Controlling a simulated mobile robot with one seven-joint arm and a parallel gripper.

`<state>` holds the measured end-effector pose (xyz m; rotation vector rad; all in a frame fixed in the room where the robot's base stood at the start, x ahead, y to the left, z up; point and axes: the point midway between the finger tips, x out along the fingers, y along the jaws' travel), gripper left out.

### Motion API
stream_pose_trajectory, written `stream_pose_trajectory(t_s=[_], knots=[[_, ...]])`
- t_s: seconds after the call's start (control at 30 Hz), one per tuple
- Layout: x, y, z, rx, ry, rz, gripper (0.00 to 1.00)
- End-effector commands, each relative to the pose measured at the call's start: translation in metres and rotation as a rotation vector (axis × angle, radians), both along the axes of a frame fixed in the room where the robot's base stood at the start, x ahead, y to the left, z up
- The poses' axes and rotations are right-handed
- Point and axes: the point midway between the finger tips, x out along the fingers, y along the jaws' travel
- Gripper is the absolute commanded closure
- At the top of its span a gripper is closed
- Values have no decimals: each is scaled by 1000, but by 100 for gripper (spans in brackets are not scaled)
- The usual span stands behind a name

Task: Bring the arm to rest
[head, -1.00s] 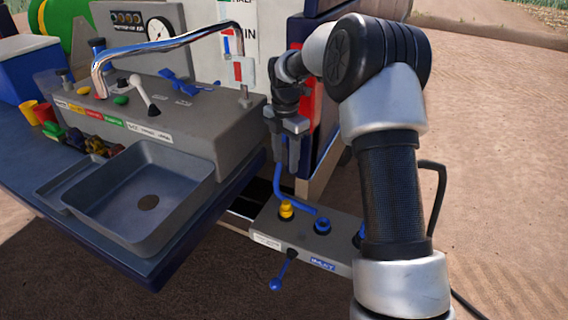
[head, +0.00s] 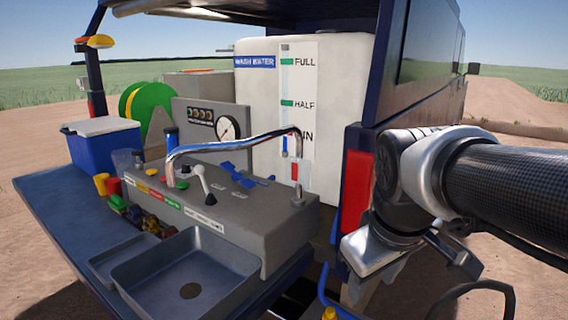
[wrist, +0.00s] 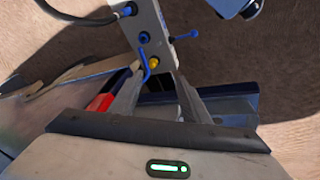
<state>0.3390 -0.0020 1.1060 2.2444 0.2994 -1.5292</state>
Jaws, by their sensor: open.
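My arm (head: 500,185) stretches in from the right edge in the head view, and its bent end hangs beside the red panel at the cart's back corner. My gripper (wrist: 158,82) shows in the wrist view with its two fingers apart and nothing held between them. Beyond the fingers is the grey connector box (wrist: 150,22) with blue and yellow fittings, a blue bent tube (wrist: 147,68) and a blue-ended lever. The fingers appear apart from the box, though the distance is hard to tell. The fingertips cannot be made out clearly in the head view.
A wash station with a sink (head: 215,270), a chrome faucet (head: 235,137) and a grey control block (head: 255,215) stands left of my arm. A white water tank (head: 262,80) and the red panel (head: 357,190) are close by. Open dirt ground lies to the right.

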Motion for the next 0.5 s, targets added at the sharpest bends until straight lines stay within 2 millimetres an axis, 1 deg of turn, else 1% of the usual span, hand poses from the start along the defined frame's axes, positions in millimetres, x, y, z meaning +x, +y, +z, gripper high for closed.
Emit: stream_pose_trajectory(t_s=[0.03,0.1,0.33,0.37,0.4,0.5], knots=[[-14,0,-1,33,-25,-62,57],[-29,0,-3,81,-50,-147,57],[-69,2,-18,236,-118,-386,57],[-72,2,-15,251,-122,-408,57],[-70,2,5,246,-118,-402,57],[-69,2,25,243,-116,-400,57]])
